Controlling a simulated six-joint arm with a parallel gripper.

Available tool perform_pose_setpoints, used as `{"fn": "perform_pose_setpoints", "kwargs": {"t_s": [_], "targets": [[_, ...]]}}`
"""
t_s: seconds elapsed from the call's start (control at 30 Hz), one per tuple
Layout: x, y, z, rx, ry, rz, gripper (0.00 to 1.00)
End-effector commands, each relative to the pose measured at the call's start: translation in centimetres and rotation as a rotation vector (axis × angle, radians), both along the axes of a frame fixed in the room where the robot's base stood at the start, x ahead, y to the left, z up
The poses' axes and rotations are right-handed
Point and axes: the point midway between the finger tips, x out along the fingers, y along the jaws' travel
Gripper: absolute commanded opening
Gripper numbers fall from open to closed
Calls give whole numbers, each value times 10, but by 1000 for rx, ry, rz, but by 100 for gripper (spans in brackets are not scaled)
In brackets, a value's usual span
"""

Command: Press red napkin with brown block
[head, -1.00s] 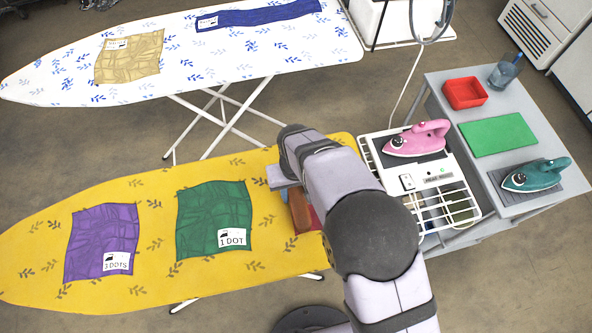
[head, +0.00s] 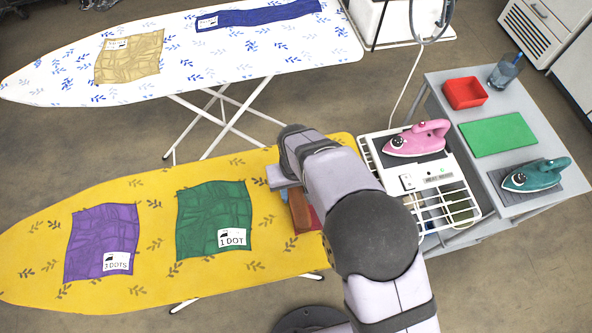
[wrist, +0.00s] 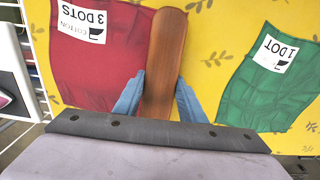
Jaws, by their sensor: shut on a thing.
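The red napkin (wrist: 100,60) lies on the yellow ironing board, with a white "COTTON 3 DOTS" label. In the head view my arm hides nearly all of it. The brown block (wrist: 164,40) is a long, rounded wooden piece; it also shows in the head view (head: 300,211), beside my arm. My gripper (wrist: 160,78) is shut on the block, one blue finger on each side. In the wrist view the block overlaps the napkin's right edge and the bare yellow cloth. I cannot tell whether it touches the napkin.
A green napkin (head: 213,218) labelled "1 DOT" and a purple napkin (head: 98,240) lie on the yellow board (head: 32,255). Behind is a white board (head: 60,80) with tan and blue cloths. At right, a cart (head: 480,110) holds irons, a red tray and a green mat.

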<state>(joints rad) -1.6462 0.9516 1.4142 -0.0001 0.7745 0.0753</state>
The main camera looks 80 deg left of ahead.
Motion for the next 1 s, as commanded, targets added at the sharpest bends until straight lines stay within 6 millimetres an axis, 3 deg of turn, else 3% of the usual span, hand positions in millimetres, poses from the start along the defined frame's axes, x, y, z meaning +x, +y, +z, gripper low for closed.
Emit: {"fn": "perform_pose_setpoints", "kwargs": {"t_s": [0.27, 0.8, 1.0], "targets": [[0, -5, -2, -15, -1, 0, 0], [0, -1, 36, -3, 0, 0, 0], [0, -1, 40, -2, 0, 0, 0]]}}
